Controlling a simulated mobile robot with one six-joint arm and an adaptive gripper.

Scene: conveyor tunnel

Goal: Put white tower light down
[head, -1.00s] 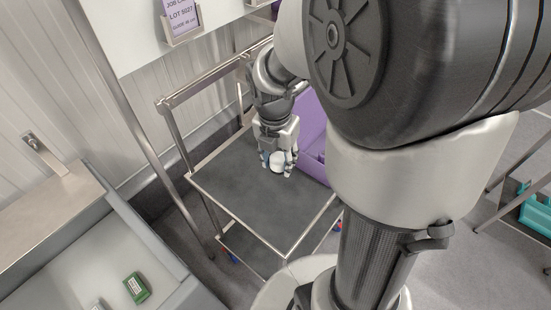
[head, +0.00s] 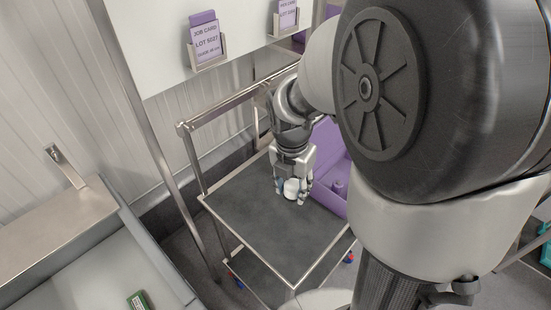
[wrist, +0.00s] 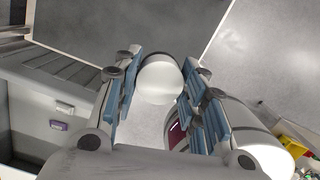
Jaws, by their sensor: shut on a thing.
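The white tower light (head: 291,187) is between the fingers of my gripper (head: 292,194), over the dark top of the metal-framed cart. In the wrist view its rounded white end (wrist: 160,78) shows between the blue finger pads of my gripper (wrist: 158,88), which is shut on it. Its other parts are hidden. I cannot tell whether it touches the cart top (head: 270,235).
A purple bin (head: 328,160) stands on the cart just right of my gripper. The cart top is bare in front of the gripper. A metal rail (head: 235,103) runs along the cart's back. A grey conveyor trough with a green item (head: 138,301) lies at lower left.

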